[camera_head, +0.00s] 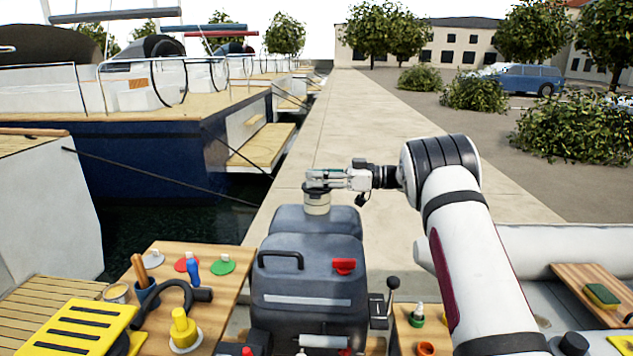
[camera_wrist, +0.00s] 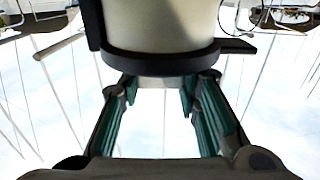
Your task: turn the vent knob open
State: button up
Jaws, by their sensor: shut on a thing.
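The vent knob (camera_head: 317,202) is a cream, round piece with a dark band, standing upright on top of the dark grey motor-like housing (camera_head: 312,255). My gripper (camera_head: 318,182) reaches in level from the right and is shut on the knob's upper part, which its fingers partly hide. In the wrist view the knob (camera_wrist: 160,25) fills the top middle, its dark band facing the fingers. The fingers of my gripper (camera_wrist: 163,85) lie on both sides of it. The knob's turned position cannot be told.
A red handle (camera_head: 344,266) and a black carry handle (camera_head: 281,257) sit on the housing's front. A wooden table (camera_head: 225,285) with a yellow block, a blue bottle and tools stands at left. A black lever (camera_head: 392,284) stands at right. The pavement behind is clear.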

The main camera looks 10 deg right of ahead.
dwell(0.4)
jog(key=o, duration=1.2)
jog(key=v, duration=1.2)
jog(key=shift+w, duration=0.1)
